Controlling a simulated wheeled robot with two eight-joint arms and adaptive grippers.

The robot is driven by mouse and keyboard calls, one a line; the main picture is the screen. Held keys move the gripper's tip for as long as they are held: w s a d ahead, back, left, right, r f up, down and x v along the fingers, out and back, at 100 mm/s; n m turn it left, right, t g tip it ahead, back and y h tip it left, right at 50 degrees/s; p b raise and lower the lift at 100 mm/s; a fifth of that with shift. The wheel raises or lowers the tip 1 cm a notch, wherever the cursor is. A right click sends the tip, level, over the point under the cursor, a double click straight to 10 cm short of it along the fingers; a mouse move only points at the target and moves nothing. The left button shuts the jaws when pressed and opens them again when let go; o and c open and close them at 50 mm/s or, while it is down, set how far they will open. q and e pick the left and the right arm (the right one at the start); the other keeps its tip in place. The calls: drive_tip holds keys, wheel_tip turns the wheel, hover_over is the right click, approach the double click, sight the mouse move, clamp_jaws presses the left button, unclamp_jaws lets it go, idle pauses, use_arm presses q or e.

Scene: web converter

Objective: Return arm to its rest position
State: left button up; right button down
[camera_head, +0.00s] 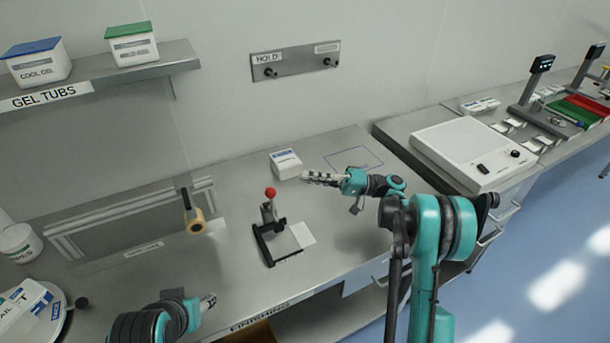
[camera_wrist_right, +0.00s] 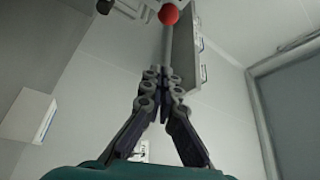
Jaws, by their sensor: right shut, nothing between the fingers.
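My right arm (camera_head: 440,235) reaches in from the right, over the front of the steel bench. Its gripper (camera_head: 308,177) points left above the bench, close to a white box with a blue label (camera_head: 285,163). I cannot tell whether they touch. In the right wrist view the fingers (camera_wrist_right: 160,80) meet at their tips with nothing between them. A red ball knob (camera_wrist_right: 168,14) shows beyond the tips. My left gripper (camera_head: 208,301) is low at the front left edge of the bench, partly seen; its jaw state is unclear.
A lever press with a red knob (camera_head: 270,192) stands mid-bench, left of my right gripper. A tape roll (camera_head: 194,220) hangs left of it. A white light box (camera_head: 472,153) sits at right. A shelf (camera_head: 100,78) with tubs is at upper left. A hold panel (camera_head: 296,60) is on the wall.

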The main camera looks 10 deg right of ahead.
idle(0.3)
drive_tip(key=s+a+r+m+t+h, duration=0.1)
drive_tip(key=s+a+m+h, duration=0.2)
drive_tip(key=s+a+h, duration=0.45)
drive_tip(key=s+d+f+t+h, duration=0.1)
drive_tip(key=s+d+f+h, duration=0.1)
drive_tip(key=s+d+h, duration=0.2)
drive_tip(key=s+d+f+t+h, duration=0.1)
drive_tip(key=s+d+h, duration=0.3)
drive_tip(key=s, duration=0.6)
drive_tip(key=s+d+f+h, duration=0.3)
drive_tip(key=s+d+h, duration=0.1)
drive_tip(key=s, duration=0.4)
drive_tip(key=shift+d+f+n+t, duration=0.2)
drive_tip(key=shift+d+n+t, duration=0.2)
drive_tip(key=shift+d, duration=0.25)
